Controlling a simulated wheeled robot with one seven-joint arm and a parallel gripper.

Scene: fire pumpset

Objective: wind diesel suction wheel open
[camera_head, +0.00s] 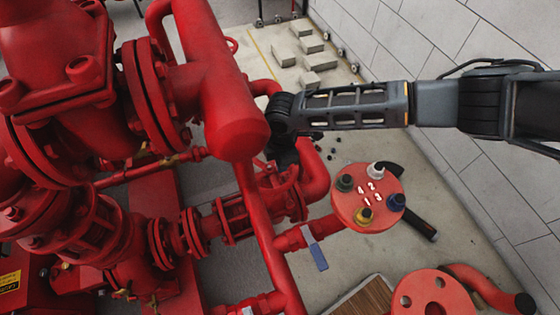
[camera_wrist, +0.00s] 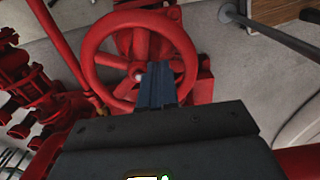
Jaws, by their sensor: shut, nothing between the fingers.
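A red spoked handwheel (camera_wrist: 90,52) fills the upper middle of the wrist view, on a red valve body. I cannot tell from its look alone whether it is the diesel suction wheel. My gripper (camera_wrist: 160,68) shows as two blue-grey fingers pressed together, with nothing held. The fingers overlap the wheel's lower right part in the picture, between hub and rim. Whether they touch it or go between spokes is unclear.
A large red pipe (camera_head: 225,90) and flanged pump parts crowd the left. A red round plate with numbered coloured caps (camera_head: 352,207) stands right of my gripper. Grey blocks (camera_head: 320,62) lie on the floor at the back. A tiled wall (camera_head: 500,195) bounds the right side.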

